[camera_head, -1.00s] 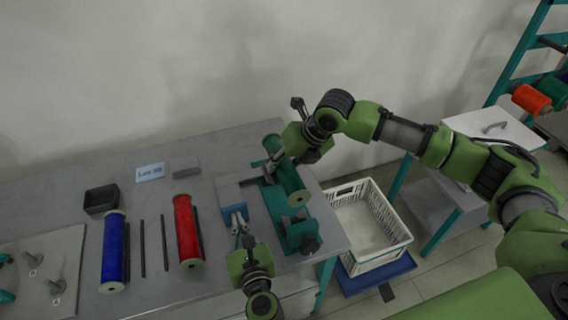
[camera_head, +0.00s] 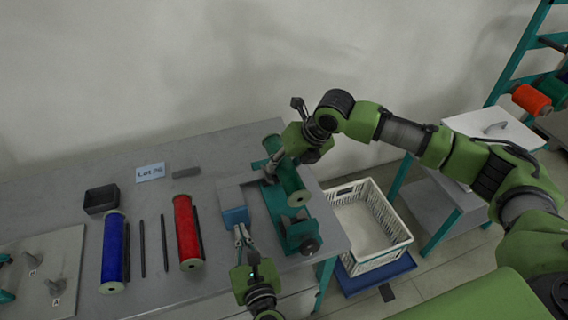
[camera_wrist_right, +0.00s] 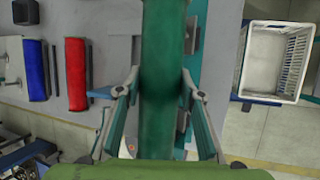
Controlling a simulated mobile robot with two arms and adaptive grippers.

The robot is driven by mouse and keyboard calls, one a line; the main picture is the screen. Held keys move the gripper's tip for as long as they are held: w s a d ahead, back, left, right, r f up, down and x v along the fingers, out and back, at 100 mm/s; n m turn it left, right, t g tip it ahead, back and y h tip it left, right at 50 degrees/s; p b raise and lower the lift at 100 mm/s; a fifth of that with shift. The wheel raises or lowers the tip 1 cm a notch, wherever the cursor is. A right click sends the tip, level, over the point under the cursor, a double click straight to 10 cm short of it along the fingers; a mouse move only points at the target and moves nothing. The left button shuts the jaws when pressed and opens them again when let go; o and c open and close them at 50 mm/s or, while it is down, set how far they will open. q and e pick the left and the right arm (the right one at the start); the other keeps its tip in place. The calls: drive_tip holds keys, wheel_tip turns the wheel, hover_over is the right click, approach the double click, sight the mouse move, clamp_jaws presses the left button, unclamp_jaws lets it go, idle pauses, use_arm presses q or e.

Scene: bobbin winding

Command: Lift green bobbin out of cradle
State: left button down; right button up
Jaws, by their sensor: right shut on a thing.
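The green bobbin (camera_head: 291,181) lies lengthwise over the teal cradle (camera_head: 279,208) at the right end of the table. I cannot tell whether it touches the cradle. My right gripper (camera_head: 272,167) is shut on the bobbin near its far end. In the right wrist view the bobbin (camera_wrist_right: 163,75) runs between the two fingers of this gripper (camera_wrist_right: 161,85). My left gripper (camera_head: 243,234) is at the table's front, left of the cradle, just in front of a blue block (camera_head: 235,216). Its fingers are too small to judge.
A blue bobbin (camera_head: 114,248) and a red bobbin (camera_head: 187,232) lie on the table at left, with thin dark rods (camera_head: 142,248) between them. A black box (camera_head: 101,199) stands behind. A white crate (camera_head: 366,225) stands right of the table.

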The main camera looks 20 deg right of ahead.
use_arm(q)
drive_tip(key=shift+s, duration=0.1)
drive_tip(key=s+r, duration=0.2)
drive_tip(key=s, duration=0.9)
drive_tip(key=shift+s+d+r, duration=0.15)
drive_tip(key=shift+s+d, duration=0.05)
drive_tip(key=shift+s, duration=0.1)
drive_tip(key=shift+w, duration=0.1)
